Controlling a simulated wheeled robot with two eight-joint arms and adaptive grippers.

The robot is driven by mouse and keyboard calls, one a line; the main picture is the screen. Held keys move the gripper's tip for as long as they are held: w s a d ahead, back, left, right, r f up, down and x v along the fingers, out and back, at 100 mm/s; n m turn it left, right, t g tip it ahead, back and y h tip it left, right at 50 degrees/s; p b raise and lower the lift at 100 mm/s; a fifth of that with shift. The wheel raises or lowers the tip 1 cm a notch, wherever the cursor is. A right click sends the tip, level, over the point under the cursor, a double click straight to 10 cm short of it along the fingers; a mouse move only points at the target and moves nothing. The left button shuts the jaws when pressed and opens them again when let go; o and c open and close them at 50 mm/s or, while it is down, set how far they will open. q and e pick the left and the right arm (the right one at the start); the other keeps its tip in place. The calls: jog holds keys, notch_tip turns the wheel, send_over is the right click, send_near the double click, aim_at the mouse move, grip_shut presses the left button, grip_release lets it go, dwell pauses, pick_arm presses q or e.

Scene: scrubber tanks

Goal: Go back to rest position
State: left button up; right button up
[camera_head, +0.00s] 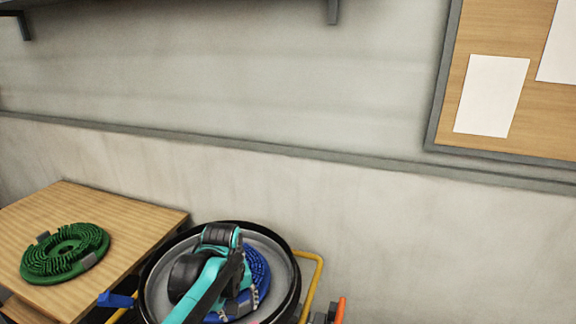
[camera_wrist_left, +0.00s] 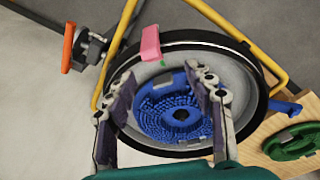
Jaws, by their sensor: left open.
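My left gripper (camera_head: 240,300) is over a round black-rimmed tank (camera_head: 149,290) at the bottom of the head view, with the teal and black arm covering part of it. In the left wrist view the two fingers of the left gripper (camera_wrist_left: 161,76) are spread apart. A blue round brush (camera_wrist_left: 165,110) lies inside the tank (camera_wrist_left: 240,75), seen between and beyond the fingers. The fingers hold nothing that I can see. The brush (camera_head: 258,268) is partly hidden by the arm in the head view. My right gripper is in neither view.
A wooden table (camera_head: 120,215) with a green round brush (camera_head: 65,252) stands left of the tank. A yellow tube frame (camera_head: 315,275) and an orange handle (camera_head: 340,310) are on the tank's right. A pink piece (camera_wrist_left: 150,42) is at the tank rim. A wall (camera_head: 400,230) rises behind.

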pick_arm(q)
jog(key=s+a+f+m+t, duration=0.1)
jog(key=s+a+m+t, duration=0.1)
jog(key=s, duration=0.5)
jog(key=s+a+f+m+t, duration=0.1)
jog(key=s+a+m+t, duration=0.2)
jog(key=s, duration=0.4)
jog(key=shift+s+f+t+b, duration=0.15)
jog(key=shift+s+t+b, duration=0.1)
jog(key=shift+t+b, duration=0.1)
